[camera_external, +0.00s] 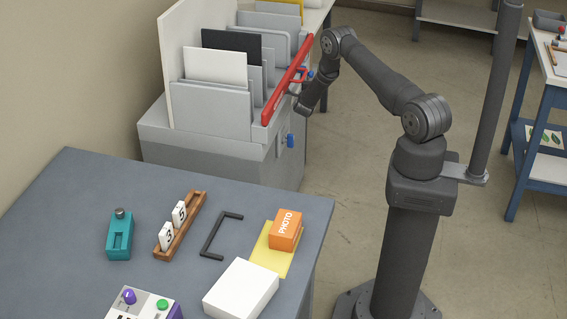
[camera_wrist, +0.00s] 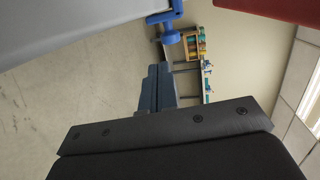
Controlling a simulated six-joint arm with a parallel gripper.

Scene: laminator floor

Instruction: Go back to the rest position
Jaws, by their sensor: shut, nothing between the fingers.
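My gripper (camera_external: 303,104) is at the end of my bent arm, low beside the right side of the grey laminator cabinet. It is close to the long red bar (camera_external: 270,112); I cannot tell whether they touch. In the wrist view the blue-grey fingers (camera_wrist: 157,90) are together and empty. A red surface (camera_wrist: 285,8) fills the top right corner there, and a blue lever (camera_wrist: 166,18) shows near the top.
The cabinet (camera_external: 200,143) holds upright panels. A blue knob (camera_external: 290,140) sticks out from its side. The grey table (camera_external: 75,190) in front holds a teal device, a wooden rack, an orange PHOTO box and a white block. Open floor (camera_external: 340,170) lies between cabinet and my base.

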